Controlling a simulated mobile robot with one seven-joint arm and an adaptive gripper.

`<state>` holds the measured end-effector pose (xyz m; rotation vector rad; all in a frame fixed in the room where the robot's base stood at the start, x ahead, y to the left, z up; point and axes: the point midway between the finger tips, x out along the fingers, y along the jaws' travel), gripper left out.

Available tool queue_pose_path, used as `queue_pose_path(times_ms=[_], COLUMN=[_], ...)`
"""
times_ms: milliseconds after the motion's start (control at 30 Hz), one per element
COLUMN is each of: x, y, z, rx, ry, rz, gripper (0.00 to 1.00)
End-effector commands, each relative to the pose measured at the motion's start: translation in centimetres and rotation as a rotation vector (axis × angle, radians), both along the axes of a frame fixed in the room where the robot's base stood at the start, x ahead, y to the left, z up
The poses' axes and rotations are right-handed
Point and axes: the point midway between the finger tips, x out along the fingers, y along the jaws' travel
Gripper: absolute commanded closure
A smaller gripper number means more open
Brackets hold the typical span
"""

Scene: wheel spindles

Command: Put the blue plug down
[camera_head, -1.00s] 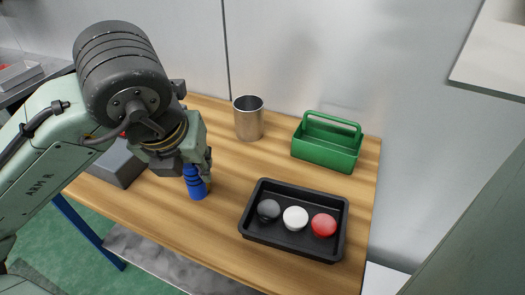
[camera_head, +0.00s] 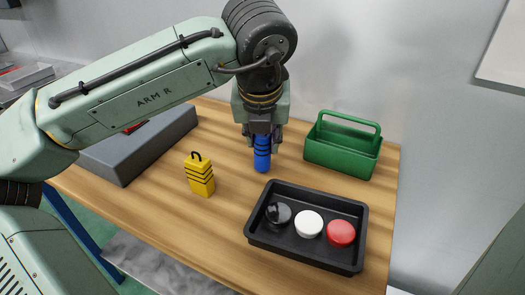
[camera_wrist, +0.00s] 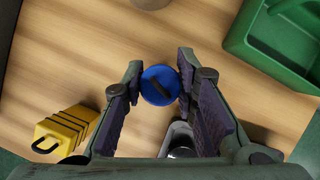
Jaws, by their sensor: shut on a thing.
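The blue plug (camera_head: 262,158) is a blue cylinder with dark bands. It hangs upright below my gripper (camera_head: 262,135), over the wooden table between the yellow block and the green caddy. In the wrist view my gripper (camera_wrist: 160,72) has its two fingers on either side of the plug's round blue end (camera_wrist: 152,92), which has a dark bar across it. My gripper is shut on the plug. I cannot tell whether the plug's lower end touches the table.
A yellow block (camera_head: 201,178) with black bands and a loop stands left of the plug. A green caddy (camera_head: 342,153) stands right. A black tray (camera_head: 305,258) with black, white and red round pieces lies in front. A grey box (camera_head: 140,150) is at left. Bare wood (camera_head: 232,205) lies between block and tray.

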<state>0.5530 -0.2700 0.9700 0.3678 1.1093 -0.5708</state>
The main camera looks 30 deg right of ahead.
Motion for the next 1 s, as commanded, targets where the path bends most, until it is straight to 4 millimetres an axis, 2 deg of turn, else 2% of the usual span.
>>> queue_pose_path(times_ms=[33, 100, 367, 533, 567, 833, 1000], x=[0.06, 0.04, 0.02, 0.00, 0.00, 0.01, 0.01], y=[0.02, 0.02, 0.01, 0.00, 0.00, 0.01, 0.01], z=[-1.30, -1.59, -1.27, -1.72, -1.70, -1.69, -1.69], rx=[0.001, 0.000, 0.000, 0.000, -0.001, -0.001, 0.000], ry=[-0.003, -0.002, 0.000, 0.000, -0.001, -0.001, 0.000], rz=[0.002, 0.002, 0.000, -0.001, 0.000, 0.000, 0.000], gripper=[1.00, 1.00, 1.00, 1.00, 0.72, 0.54, 0.53])
